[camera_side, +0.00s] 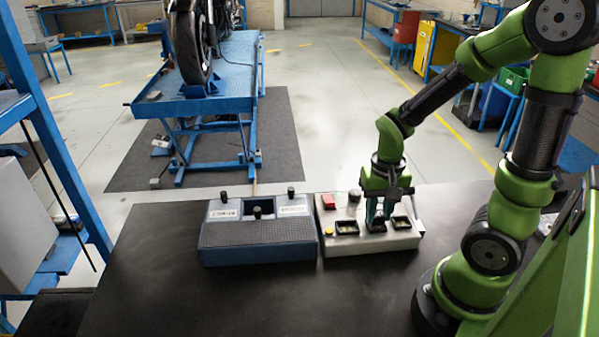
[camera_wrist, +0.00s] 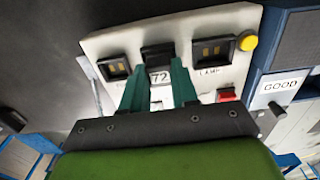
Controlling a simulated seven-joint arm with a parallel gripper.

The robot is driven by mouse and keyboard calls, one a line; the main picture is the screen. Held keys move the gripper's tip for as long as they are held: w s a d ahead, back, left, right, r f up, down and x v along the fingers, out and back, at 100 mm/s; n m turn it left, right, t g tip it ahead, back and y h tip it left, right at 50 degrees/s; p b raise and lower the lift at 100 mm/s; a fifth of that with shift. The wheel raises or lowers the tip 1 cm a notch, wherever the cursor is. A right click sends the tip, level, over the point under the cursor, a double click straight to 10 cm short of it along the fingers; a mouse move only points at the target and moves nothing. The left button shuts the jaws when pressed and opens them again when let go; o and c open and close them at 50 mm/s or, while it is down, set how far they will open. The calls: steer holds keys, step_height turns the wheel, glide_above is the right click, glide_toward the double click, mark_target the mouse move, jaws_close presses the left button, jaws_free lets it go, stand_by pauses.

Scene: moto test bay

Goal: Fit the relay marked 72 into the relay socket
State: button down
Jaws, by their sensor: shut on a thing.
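The relay marked 72 (camera_wrist: 160,77) shows its white label between my teal fingers in the wrist view. My gripper (camera_wrist: 157,68) is shut on it, over the middle of the white test box (camera_wrist: 128,42). The box has a left socket (camera_wrist: 115,67) and a right socket (camera_wrist: 212,50) by the LAMP label, both with brass contacts showing. The middle socket (camera_wrist: 157,50) is largely covered by the relay and fingers. In the side view, my gripper (camera_side: 376,214) points down at the middle of the box (camera_side: 345,246). I cannot tell how deep the relay sits.
A yellow button (camera_wrist: 247,41) and a red switch (camera_wrist: 227,94) are on the box. A blue-grey box (camera_side: 255,255) with labelled sections, one reading GOOD (camera_wrist: 281,86), stands close on the left in the side view. The dark bench (camera_side: 170,300) is clear in front.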

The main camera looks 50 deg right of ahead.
steer(key=c, duration=0.8)
jaws_free()
steer(key=shift+r, duration=3.5)
steer(key=shift+w+a+n, duration=0.25)
steer(key=shift+a+n, duration=0.05)
steer(key=a+r+n+t, duration=0.1)
steer(key=a+r+t, duration=0.1)
steer(key=a+r, duration=0.1)
steer(key=a+r+n+t+y, duration=0.1)
steer(key=a+r+n+t, duration=0.1)
steer(key=a+r, duration=0.1)
steer(key=a+r+n+t+y, duration=0.1)
steer(key=a+r+t, duration=0.2)
steer(key=a+r, duration=0.1)
steer(key=shift+w+r, duration=0.35)
steer(key=shift+w, duration=0.05)
